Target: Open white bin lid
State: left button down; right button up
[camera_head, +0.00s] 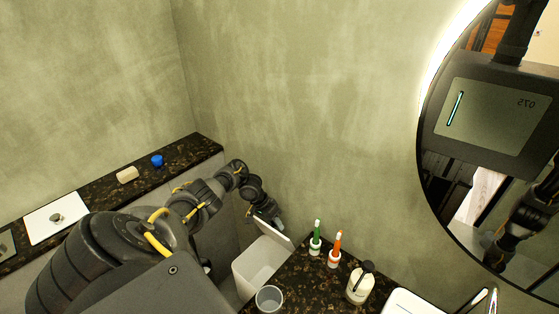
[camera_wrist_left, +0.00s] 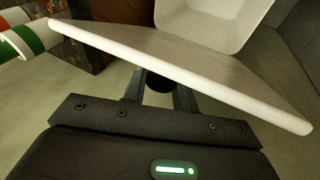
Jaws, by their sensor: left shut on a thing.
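The white bin (camera_head: 262,262) stands in the gap beside the dark counter. Its lid (camera_head: 272,229) is raised and tilted up at the bin's back edge, so the pale inside shows. My left gripper (camera_head: 274,219) is at the raised lid, shut on its edge. In the left wrist view the lid (camera_wrist_left: 190,65) crosses the picture as a broad white panel, with the left gripper (camera_wrist_left: 158,88) at its near edge. The open bin (camera_wrist_left: 212,20) shows beyond it. The fingertips are partly hidden by the lid. My right gripper is not in view.
A ledge (camera_head: 95,190) runs along the left wall. A round mirror (camera_head: 490,140) hangs at right.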

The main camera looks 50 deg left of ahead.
pick_arm(q)
jog(key=shift+a, duration=0.1)
jog(key=c, duration=1.1)
grip_release()
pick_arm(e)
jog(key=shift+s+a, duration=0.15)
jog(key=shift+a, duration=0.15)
pick_arm(q)
jog(key=shift+r, duration=0.3)
jog(key=p+v, duration=0.1)
jog(key=v, duration=0.9)
jog(key=shift+p, duration=0.35)
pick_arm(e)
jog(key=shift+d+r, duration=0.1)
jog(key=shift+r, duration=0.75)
pick_arm(q)
jog(key=shift+a, duration=0.1)
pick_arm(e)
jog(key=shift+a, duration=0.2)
